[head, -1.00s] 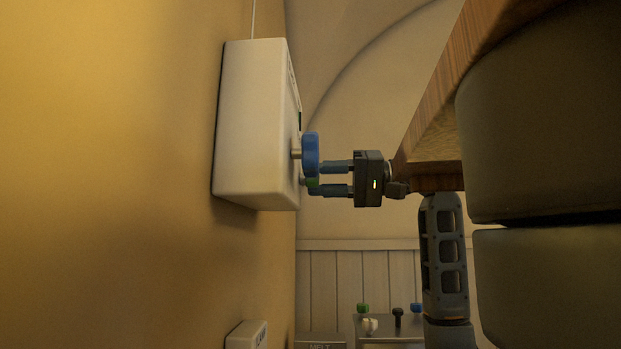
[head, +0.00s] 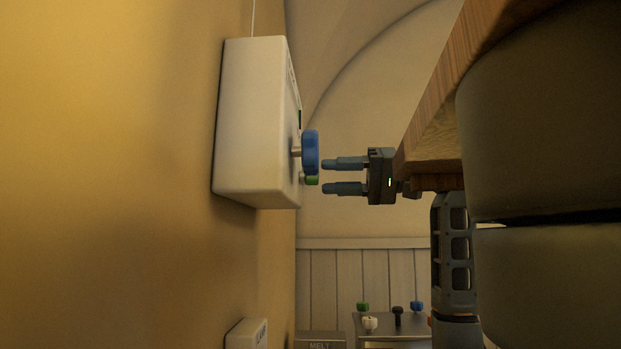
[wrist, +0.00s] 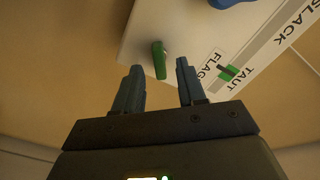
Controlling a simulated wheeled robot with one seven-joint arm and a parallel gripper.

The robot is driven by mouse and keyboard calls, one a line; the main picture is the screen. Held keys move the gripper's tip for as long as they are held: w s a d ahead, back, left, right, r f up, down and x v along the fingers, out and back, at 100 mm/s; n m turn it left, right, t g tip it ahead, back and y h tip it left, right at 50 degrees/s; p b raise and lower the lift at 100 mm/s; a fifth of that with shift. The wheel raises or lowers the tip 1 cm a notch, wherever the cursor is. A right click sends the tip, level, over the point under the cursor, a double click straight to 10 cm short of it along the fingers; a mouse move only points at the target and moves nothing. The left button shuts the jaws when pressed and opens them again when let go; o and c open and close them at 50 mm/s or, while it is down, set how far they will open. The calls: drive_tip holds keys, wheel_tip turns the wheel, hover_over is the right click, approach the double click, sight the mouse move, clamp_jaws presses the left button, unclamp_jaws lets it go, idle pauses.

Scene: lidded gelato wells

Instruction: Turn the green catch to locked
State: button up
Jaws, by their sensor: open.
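The green catch (head: 312,180) is a small piece on the front of a white wall box (head: 252,120), low down beneath a blue knob (head: 311,152). In the wrist view the catch (wrist: 159,60) is a narrow green bar, seen between and just beyond my fingertips. My gripper (head: 323,176) is open and empty, its two fingers pointing at the box with a small gap to the catch. No locked mark can be read beside the catch.
The box face carries the words SLACK, TAUT and FLAG, with a green marker (wrist: 228,72) in a slot. A wooden counter edge (head: 440,110) is at the right. A panel with several small knobs (head: 392,325) stands below. Another white box (head: 247,335) is at lower left.

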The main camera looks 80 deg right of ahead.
sight(309, 178)
drive_tip(key=shift+n, duration=0.9)
drive_tip(key=shift+w, duration=0.2)
drive_tip(key=shift+w+a, duration=0.1)
drive_tip(key=shift+w, duration=1.05)
drive_tip(key=shift+c, duration=0.5)
clamp_jaws()
